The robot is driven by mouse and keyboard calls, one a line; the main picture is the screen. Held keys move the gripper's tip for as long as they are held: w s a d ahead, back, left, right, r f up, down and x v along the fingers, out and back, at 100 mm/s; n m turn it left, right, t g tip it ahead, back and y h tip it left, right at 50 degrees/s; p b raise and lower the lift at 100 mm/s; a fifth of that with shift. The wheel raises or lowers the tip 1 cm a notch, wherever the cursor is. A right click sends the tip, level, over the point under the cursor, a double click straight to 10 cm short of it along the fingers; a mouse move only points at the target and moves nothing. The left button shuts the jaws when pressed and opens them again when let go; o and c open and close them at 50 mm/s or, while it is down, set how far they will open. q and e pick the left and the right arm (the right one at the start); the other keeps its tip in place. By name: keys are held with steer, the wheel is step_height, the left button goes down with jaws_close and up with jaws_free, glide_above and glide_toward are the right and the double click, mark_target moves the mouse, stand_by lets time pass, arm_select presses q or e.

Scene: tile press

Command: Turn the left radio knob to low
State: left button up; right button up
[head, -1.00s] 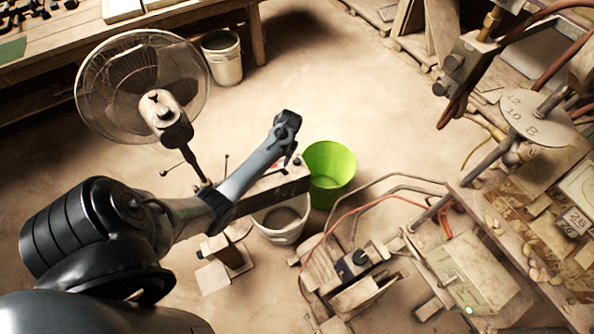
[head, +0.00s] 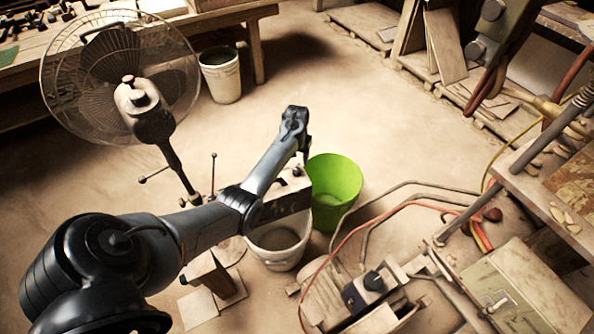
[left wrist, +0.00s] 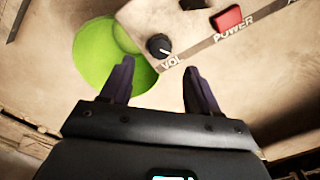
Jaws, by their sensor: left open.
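The radio is a worn beige box whose body (head: 285,204) stands beyond my left forearm in the head view, mostly hidden by it. In the left wrist view its panel (left wrist: 262,70) shows a black round knob (left wrist: 158,46) marked VOL, with a pale pointer line. A red POWER switch (left wrist: 227,18) sits to its right. My left gripper (left wrist: 156,72) is open and empty, its two dark fingers apart. The knob lies just beyond the gap between the fingertips; contact is not visible. The gripper (head: 303,150) hangs over the radio in the head view. My right gripper is out of view.
A green bucket (head: 335,180) stands right behind the radio and a white bucket (head: 278,252) below it. A standing fan (head: 120,75) is at left. Hoses and a machine bench (head: 545,195) lie at right. Bare floor (head: 380,125) is behind the green bucket.

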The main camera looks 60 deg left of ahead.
mark_target(297, 169)
arm_select(q)
step_height(297, 169, down, 7)
steer(key=b, duration=0.2)
steer(key=shift+r+b, duration=0.2)
steer(key=shift+b, duration=0.15)
